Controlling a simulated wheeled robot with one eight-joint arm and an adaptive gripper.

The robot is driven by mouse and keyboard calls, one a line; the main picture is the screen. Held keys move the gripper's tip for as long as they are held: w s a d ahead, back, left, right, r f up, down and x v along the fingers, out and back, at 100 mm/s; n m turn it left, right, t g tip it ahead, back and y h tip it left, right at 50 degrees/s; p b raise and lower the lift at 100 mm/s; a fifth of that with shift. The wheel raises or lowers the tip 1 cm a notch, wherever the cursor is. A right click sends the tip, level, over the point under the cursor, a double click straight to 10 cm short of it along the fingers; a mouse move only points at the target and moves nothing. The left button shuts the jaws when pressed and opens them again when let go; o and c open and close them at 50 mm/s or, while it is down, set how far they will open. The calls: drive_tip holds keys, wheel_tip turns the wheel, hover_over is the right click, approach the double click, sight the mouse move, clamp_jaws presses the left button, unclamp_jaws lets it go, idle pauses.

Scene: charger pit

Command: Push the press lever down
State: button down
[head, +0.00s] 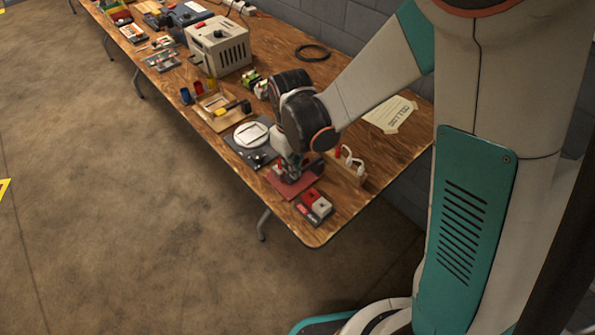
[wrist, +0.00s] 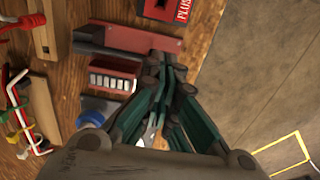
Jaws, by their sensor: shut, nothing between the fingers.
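The press appears to be the red base (wrist: 140,38) with a dark bar, probably its lever (wrist: 95,50), in the wrist view. A red block with a row of pale pieces (wrist: 112,78) sits beside the bar. The red base also shows in the head view (head: 284,187), partly hidden under my gripper. My gripper (wrist: 166,68) is shut and empty, with its fingertips over or beside the red base's near edge. It shows in the head view (head: 290,172), low over the press. Whether it touches the lever cannot be told.
A red, white and black box (head: 315,207) stands at the table's front corner. A wooden rack with red and white handles (head: 348,167) is to the right. A dark mat with a white round piece (head: 251,133) lies to the left. The table edge (head: 250,190) is near.

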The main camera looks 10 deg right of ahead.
sight(292, 179)
drive_tip(key=shift+f, duration=0.15)
drive_tip(key=shift+f+b, duration=1.25)
drive_tip(key=shift+f, duration=0.1)
drive_tip(key=shift+f+b, duration=0.55)
drive_tip(key=shift+f, duration=0.7)
drive_tip(key=shift+r, duration=0.15)
drive_tip(key=shift+r+p, duration=3)
drive_tip(key=shift+r, duration=1.15)
